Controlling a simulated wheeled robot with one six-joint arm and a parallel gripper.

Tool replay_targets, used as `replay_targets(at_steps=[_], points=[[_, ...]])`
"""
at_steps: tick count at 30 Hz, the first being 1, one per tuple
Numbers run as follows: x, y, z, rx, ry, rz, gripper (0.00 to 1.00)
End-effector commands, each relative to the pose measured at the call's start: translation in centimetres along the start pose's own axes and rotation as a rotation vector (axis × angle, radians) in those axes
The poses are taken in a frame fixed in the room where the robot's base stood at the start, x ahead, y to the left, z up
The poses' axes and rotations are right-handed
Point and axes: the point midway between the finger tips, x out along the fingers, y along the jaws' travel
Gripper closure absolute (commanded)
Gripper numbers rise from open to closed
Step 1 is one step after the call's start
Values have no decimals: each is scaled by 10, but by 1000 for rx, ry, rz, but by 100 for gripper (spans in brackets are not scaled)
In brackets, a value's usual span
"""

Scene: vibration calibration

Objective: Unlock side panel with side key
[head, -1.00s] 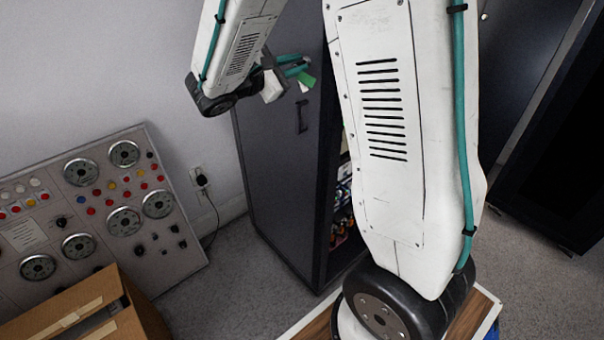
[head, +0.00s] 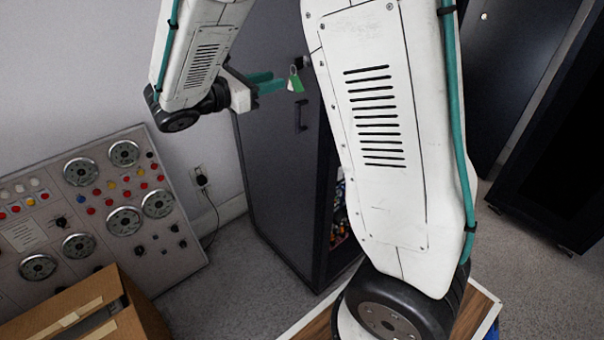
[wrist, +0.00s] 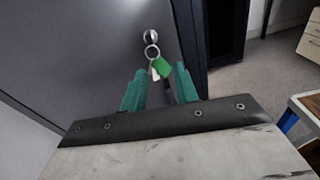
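The side key sits at the lock (wrist: 152,36) of the dark grey side panel (head: 262,165). Its ring (wrist: 152,51) hangs below with a green tag (wrist: 163,67) and a pale piece beside it. The green tag also shows in the head view (head: 296,84), near the panel's upper right.
A dark handle (head: 301,116) is on the panel below the key. A gauge board (head: 100,215) and a cardboard box (head: 85,310) stand at the left. A dark cabinet (head: 545,160) stands at the right. Grey floor (head: 235,265) is clear before the panel.

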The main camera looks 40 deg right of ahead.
Motion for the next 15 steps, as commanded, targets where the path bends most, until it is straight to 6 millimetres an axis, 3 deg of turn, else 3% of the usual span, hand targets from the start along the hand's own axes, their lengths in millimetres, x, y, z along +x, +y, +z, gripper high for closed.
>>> replay_targets(at_steps=[5, 15], points=[[2, -27, -23, 76, 117, -85, 70], [-3, -92, -42, 298, 357, -315, 70]])
